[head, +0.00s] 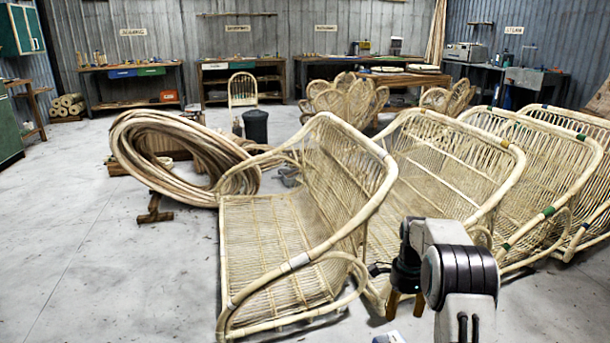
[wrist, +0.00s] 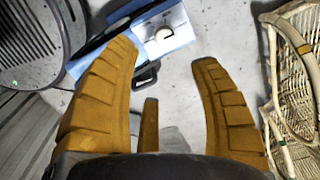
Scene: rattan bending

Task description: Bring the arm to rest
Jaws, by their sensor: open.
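My arm (head: 462,275) shows at the bottom right of the head view, bent, with a dark end section hanging down beside the rattan seats. My gripper (wrist: 165,55) shows in the wrist view with its ochre ribbed fingers spread wide and nothing between them. A third, shorter finger shows low between them. The gripper points down toward the grey floor.
A blue and white box (wrist: 168,30) with a pale knob and black handle lies beyond the fingertips. A rattan seat (wrist: 300,70) stands at right. In the head view, rattan settees (head: 270,240) crowd the arm; a rattan coil (head: 150,150) lies left. The left floor is open.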

